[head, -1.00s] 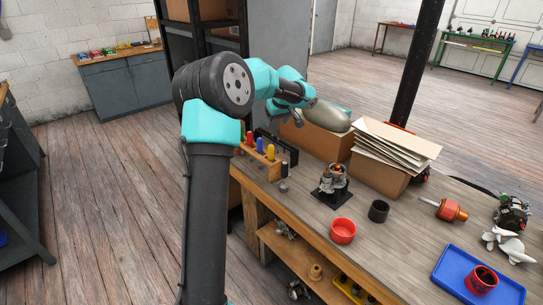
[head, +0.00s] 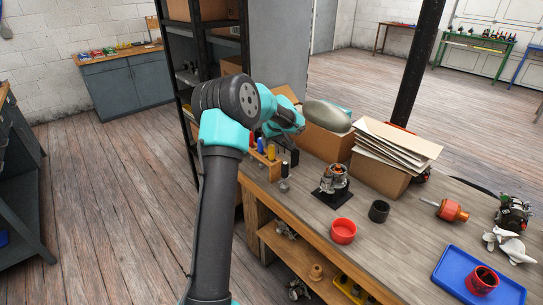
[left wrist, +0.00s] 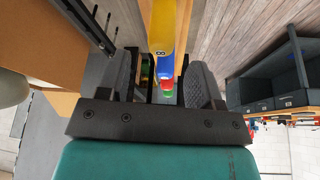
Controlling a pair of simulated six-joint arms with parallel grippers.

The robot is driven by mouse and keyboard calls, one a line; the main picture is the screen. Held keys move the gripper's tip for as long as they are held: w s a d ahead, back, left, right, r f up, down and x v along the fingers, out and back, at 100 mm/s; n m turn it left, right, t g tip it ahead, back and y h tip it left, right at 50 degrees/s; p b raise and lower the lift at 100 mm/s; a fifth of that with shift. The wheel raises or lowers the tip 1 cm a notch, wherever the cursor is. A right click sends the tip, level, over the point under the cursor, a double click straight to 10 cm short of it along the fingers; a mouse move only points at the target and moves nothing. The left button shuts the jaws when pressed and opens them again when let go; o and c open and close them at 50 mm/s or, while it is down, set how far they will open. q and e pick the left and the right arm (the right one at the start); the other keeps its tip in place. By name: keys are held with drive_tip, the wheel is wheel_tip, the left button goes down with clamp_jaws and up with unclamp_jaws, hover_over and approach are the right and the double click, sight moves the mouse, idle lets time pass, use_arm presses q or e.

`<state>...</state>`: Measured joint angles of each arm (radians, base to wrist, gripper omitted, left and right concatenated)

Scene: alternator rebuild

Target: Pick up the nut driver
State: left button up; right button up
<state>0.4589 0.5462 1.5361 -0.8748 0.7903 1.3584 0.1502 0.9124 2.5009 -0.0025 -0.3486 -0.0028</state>
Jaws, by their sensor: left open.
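Upright tools with coloured handles stand in a wooden rack (head: 262,162) at the table's left end. The head view shows a blue handle (head: 259,144) and a yellow handle (head: 271,152); I cannot tell which tool is the nut driver. In the left wrist view, the yellow handle (left wrist: 163,25) is nearest, with blue, red and green parts below it. My left gripper (left wrist: 162,85) is open, its fingers on either side of the line of handles, with no clear contact. In the head view its fingers are mostly hidden by my arm. My right gripper is not in view.
Behind the rack are cardboard boxes (head: 326,142) with a rounded grey-green object (head: 327,116). A box with stacked papers (head: 392,143) stands to the right. An assembly on a black stand (head: 333,184), a red cup (head: 343,231) and a blue tray (head: 455,272) are farther right.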

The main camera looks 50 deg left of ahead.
sight(272, 146)
use_arm(q)
drive_tip(key=shift+d+x, duration=0.1)
drive_tip(key=shift+x, duration=1.2)
drive_tip(key=shift+d+x, duration=0.15)
drive_tip(key=shift+x, duration=1.15)
drive_tip(key=shift+f, duration=0.1)
drive_tip(key=c, duration=1)
